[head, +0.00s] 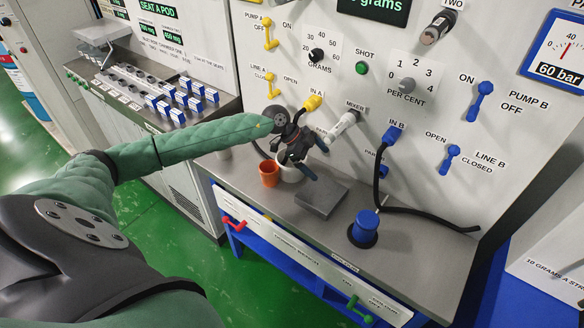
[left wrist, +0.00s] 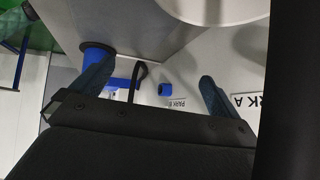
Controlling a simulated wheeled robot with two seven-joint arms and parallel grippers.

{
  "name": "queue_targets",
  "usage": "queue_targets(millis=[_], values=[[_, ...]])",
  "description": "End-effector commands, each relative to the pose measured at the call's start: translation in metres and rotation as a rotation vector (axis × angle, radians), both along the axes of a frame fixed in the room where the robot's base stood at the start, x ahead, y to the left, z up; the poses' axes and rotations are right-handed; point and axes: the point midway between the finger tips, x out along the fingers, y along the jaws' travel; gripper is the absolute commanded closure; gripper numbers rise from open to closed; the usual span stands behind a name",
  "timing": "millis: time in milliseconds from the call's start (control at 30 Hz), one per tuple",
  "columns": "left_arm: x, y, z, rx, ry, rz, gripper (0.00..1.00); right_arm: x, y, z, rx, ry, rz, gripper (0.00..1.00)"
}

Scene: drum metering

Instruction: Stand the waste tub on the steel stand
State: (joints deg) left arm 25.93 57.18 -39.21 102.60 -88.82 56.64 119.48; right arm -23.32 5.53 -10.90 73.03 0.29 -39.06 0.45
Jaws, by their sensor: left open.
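The waste tub appears to be the pale tub (head: 288,173) on the steel worktop, just right of an orange cup; my left gripper partly hides it. The steel stand (head: 321,198) is a low grey block to the right of the tub, with its top bare. My left gripper (head: 315,159) is open above the tub, with its blue fingers apart. In the left wrist view nothing is between the fingers (left wrist: 155,85). A pale round shape (left wrist: 215,8) at the top edge there may be the tub. My right gripper is not in view.
The orange cup (head: 269,174) stands close to the tub. The mixer nozzle (head: 343,125) sticks out from the panel behind. The worktop (head: 425,258) is clear at the front right.

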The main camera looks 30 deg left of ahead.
Motion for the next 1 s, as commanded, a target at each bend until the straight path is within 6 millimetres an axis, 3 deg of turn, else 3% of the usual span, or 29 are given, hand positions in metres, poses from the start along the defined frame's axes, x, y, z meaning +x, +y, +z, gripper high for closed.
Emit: queue_targets(millis=[33, 100, 200, 300, 400, 500, 800, 1000], values=[[0.004, 0.031, 0.0, 0.08, 0.049, 0.026, 0.0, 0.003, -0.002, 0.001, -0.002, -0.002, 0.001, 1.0], [0.004, 0.063, -0.001, 0.17, 0.113, 0.062, 0.0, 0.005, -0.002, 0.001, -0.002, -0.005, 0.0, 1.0], [0.004, 0.097, 0.0, 0.256, 0.174, 0.107, 0.0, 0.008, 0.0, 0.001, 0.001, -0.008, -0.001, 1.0], [0.003, 0.113, 0.001, 0.301, 0.206, 0.132, 0.0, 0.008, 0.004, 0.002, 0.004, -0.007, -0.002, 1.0], [0.003, 0.116, -0.004, 0.313, 0.217, 0.14, 0.0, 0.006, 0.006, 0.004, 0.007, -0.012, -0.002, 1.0], [0.004, 0.112, -0.012, 0.313, 0.216, 0.141, 0.0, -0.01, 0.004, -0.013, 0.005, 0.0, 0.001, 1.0], [0.005, 0.107, -0.025, 0.312, 0.216, 0.139, 0.0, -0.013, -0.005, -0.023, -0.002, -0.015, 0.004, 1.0], [0.005, 0.101, -0.037, 0.311, 0.216, 0.139, 0.0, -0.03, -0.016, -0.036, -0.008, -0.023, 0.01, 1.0]])
